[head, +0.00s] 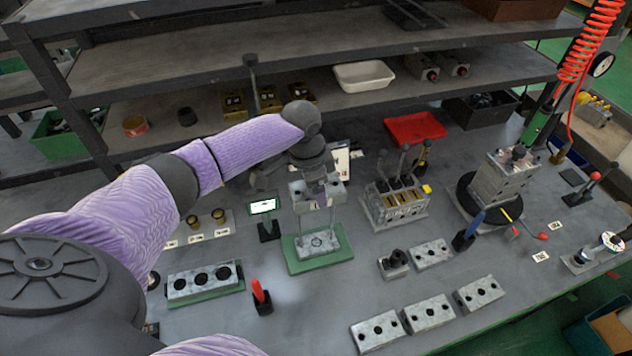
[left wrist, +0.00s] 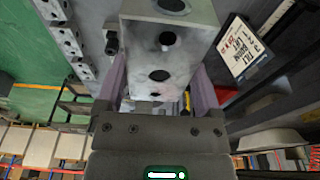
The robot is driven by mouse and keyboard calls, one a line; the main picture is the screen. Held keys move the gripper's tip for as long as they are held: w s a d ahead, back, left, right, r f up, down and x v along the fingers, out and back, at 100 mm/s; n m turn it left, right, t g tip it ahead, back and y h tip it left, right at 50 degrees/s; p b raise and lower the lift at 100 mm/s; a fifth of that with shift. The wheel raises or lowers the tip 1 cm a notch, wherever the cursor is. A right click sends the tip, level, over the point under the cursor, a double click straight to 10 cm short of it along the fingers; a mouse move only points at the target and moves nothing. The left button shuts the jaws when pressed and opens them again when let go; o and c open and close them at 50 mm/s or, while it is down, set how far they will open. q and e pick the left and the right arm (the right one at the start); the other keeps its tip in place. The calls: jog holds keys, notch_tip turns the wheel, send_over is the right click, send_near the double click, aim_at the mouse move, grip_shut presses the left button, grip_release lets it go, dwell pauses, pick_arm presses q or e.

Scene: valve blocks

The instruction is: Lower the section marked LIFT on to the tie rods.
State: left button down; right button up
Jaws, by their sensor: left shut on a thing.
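A grey metal valve section (head: 303,195) is held level by my left gripper (head: 317,180), which is shut on it. The wrist view shows the section (left wrist: 180,58) between the two fingers, with dark round holes in its face. I cannot read a LIFT mark on it. Below it, a base block (head: 318,243) lies on a green mat (head: 342,250). Thin upright tie rods (head: 333,218) show between the base and the held section. There is a clear gap between section and base. My gripper and the section hide the rod tops, so I cannot tell whether they enter its holes.
A small lit display (head: 264,206) stands just left of the rods. A lever valve block (head: 395,203) stands to the right. Several loose sections, such as one at the front (head: 377,331), lie front right. A holed block (head: 202,281) sits front left. Shelves (head: 300,50) rise behind.

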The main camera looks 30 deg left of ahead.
pick_arm(q)
jog(key=shift+r, duration=0.1)
jog(key=shift+p, duration=0.35)
dwell(0.6)
jog(key=shift+p, duration=0.3)
dwell(0.4)
jog(key=shift+p, duration=0.35)
jog(key=shift+f+b, duration=0.8)
jog(key=shift+f, duration=0.35)
jog(key=shift+f+b, duration=0.5)
jog(key=shift+f, duration=0.2)
